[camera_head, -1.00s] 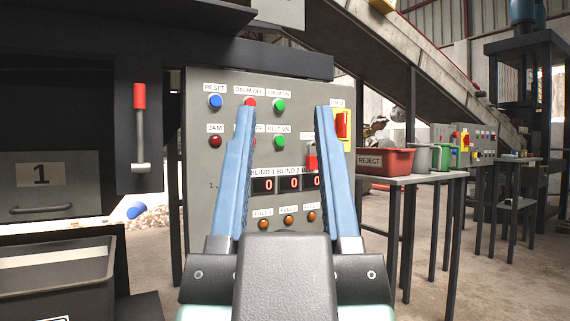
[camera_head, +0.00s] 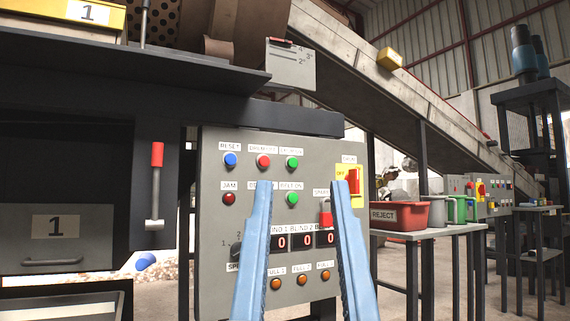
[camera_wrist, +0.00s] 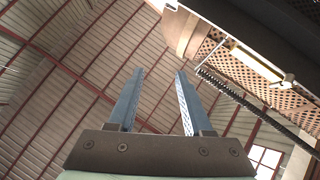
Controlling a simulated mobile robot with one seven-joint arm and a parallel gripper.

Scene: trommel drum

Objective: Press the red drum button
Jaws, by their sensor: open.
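The red drum-off button (camera_head: 263,161) is a small round button in the top row of the grey control panel (camera_head: 215,185), between a blue reset button (camera_head: 230,160) and a green button (camera_head: 292,163). It is in plain view in the head view. My gripper (camera_head: 301,184) is open and empty; its blue fingers point up in front of the panel. The left fingertip appears just below the red button, and the fingers cover part of the second row. In the wrist view my open gripper (camera_wrist: 160,73) shows against the roof, with no button in sight.
The panel also has a red jam light (camera_head: 229,198), a lower green button (camera_head: 292,198), a red switch on yellow (camera_head: 352,181) and digit displays. A dark beam (camera_head: 290,117) runs above it. A red reject bin (camera_head: 400,215) stands on a table at right.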

